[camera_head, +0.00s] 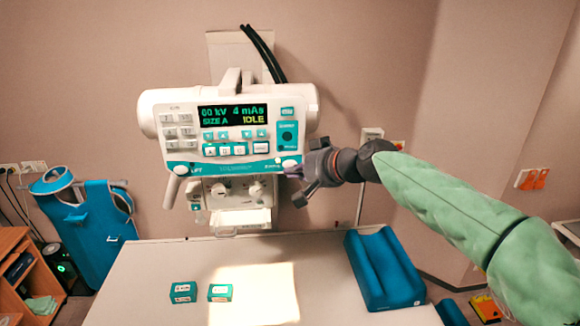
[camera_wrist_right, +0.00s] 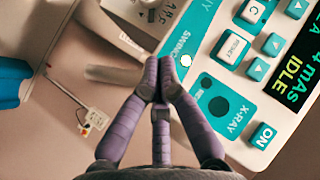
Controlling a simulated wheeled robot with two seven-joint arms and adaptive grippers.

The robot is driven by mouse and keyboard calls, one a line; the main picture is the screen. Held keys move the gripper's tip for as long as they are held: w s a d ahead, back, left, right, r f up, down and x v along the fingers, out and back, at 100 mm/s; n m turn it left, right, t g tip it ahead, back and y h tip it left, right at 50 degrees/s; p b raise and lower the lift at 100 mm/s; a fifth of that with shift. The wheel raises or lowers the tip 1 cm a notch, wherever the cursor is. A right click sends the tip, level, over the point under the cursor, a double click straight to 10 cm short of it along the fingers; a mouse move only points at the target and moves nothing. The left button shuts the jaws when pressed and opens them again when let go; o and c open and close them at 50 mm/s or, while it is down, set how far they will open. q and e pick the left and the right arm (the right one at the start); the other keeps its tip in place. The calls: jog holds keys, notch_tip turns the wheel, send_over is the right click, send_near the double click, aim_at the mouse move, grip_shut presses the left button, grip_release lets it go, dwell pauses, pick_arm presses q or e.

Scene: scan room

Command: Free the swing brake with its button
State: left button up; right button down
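The X-ray tube head (camera_head: 150,112) carries a control panel with a lit screen (camera_head: 233,114) that reads "IDLE". A swing brake label (camera_wrist_right: 182,42) stands at the panel's lower right corner, beside a small round spot (camera_wrist_right: 186,60). A round white button (camera_head: 290,162) shows at that corner in the head view. My right gripper (camera_head: 294,172) is in front of that corner. In the right wrist view its purple fingers (camera_wrist_right: 162,70) are drawn together with nothing between them, close to the label. I cannot tell whether the tips touch the panel. My left gripper is not in view.
Below the tube head is a white table (camera_head: 150,280). On it lie two small teal boxes (camera_head: 183,292) (camera_head: 220,292) and a blue padded cushion (camera_head: 383,270). A lit patch marks the tabletop. A blue apron (camera_head: 100,225) hangs at the left.

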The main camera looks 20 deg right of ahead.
jog(key=s, duration=0.2)
jog(key=s+a, duration=0.1)
jog(key=s, duration=0.1)
jog(key=shift+s+a+b, duration=0.2)
jog(key=shift+s+b, duration=0.15)
jog(key=shift+s, duration=0.05)
dwell(0.8)
